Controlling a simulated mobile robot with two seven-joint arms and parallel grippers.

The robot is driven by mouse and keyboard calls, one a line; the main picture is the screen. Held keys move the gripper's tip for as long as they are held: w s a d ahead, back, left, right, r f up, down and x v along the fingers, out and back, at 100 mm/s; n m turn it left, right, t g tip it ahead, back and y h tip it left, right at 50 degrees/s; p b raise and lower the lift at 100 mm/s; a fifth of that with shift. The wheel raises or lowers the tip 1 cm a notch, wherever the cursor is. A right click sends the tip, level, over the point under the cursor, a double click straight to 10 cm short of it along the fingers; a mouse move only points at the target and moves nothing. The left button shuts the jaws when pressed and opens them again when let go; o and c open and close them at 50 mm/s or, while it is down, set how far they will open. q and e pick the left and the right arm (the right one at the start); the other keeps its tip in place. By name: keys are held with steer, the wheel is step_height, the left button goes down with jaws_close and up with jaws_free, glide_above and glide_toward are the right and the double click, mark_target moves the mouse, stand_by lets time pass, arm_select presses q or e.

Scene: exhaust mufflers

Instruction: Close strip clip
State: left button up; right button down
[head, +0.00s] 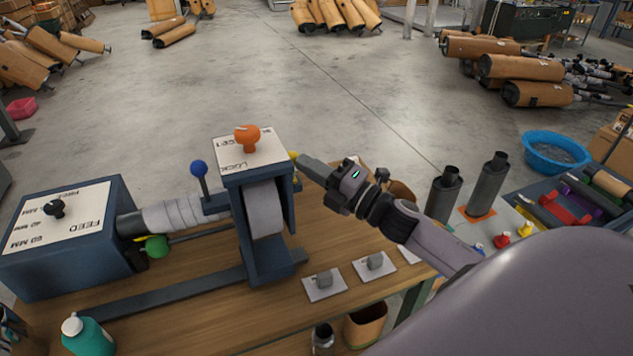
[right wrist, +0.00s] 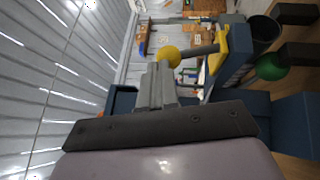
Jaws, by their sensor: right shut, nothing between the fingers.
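A blue press-like unit (head: 270,262) with a white top plate stands on the wooden bench, with a grey strip roll (head: 265,208) in its frame. A yellow knob (head: 293,156) sticks out at the right of its top. In the right wrist view, the yellow ball knob (right wrist: 168,56) sits on a grey rod from a yellow bracket (right wrist: 219,58); I cannot tell which part is the strip clip. My right gripper (head: 303,161) is shut and empty, with its fingertips (right wrist: 157,66) right at the yellow knob. I cannot tell whether they touch. My left gripper is out of view.
An orange knob (head: 247,138) tops the plate, and a blue ball lever (head: 199,170) stands left of it. A blue feed box (head: 65,262) stands at the left. Small grey parts on cards (head: 324,284) lie in front. Dark cylinders (head: 487,185) stand at the right.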

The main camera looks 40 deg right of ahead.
steer(key=shift+w+d+r, duration=0.15)
steer(key=shift+w+r, duration=0.3)
steer(key=shift+w, duration=0.1)
steer(key=shift+d+r, duration=0.15)
steer(key=shift+r, duration=0.05)
stand_by(0.3)
